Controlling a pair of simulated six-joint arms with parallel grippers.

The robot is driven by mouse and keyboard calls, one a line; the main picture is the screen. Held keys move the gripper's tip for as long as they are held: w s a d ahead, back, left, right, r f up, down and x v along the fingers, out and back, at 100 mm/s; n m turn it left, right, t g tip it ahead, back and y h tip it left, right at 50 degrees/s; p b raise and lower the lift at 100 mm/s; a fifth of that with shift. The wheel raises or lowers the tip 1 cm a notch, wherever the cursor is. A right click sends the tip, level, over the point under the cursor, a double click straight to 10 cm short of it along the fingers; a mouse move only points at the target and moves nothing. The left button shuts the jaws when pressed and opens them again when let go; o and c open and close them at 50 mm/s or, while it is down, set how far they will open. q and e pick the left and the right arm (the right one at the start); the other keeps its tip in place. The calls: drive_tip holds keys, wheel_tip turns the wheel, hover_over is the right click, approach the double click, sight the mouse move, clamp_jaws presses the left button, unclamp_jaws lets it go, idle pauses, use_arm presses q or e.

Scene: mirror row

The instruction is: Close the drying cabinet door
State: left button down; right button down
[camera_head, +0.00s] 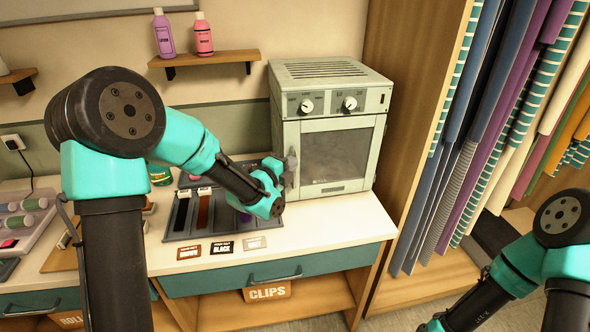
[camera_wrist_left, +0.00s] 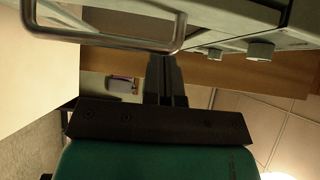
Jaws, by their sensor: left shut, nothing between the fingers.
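The drying cabinet (camera_head: 330,72) is a pale box with two knobs on the workbench. Its windowed door (camera_head: 338,157) looks about flush with the front in the head view; I cannot tell whether a small gap is left. My left gripper (camera_head: 287,172) is at the door's left edge, by the handle, its fingers partly hidden by my wrist. In the left wrist view the left gripper (camera_wrist_left: 166,62) is shut and empty, its tips close to one end of the door handle (camera_wrist_left: 110,44); contact is unclear. My right arm is low at the right, its gripper outside the frame.
A dark tray (camera_head: 180,222) with clips lies left of the cabinet, behind my left forearm. A wall shelf (camera_head: 215,58) holds two bottles. Hanging fabrics (camera_head: 490,130) fill a wardrobe at right. The bench top (camera_head: 340,212) before the cabinet is clear.

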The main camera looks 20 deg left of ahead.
use_arm(q)
drive_tip(key=shift+w+a, duration=0.5)
drive_tip(key=shift+w, duration=0.05)
drive_tip(key=shift+r, duration=0.1)
drive_tip(key=d+v, duration=0.1)
drive_tip(key=v, duration=1.2)
drive_tip(key=shift+s+d, duration=0.2)
drive_tip(key=shift+s, duration=0.25)
drive_tip(key=shift+f, duration=0.25)
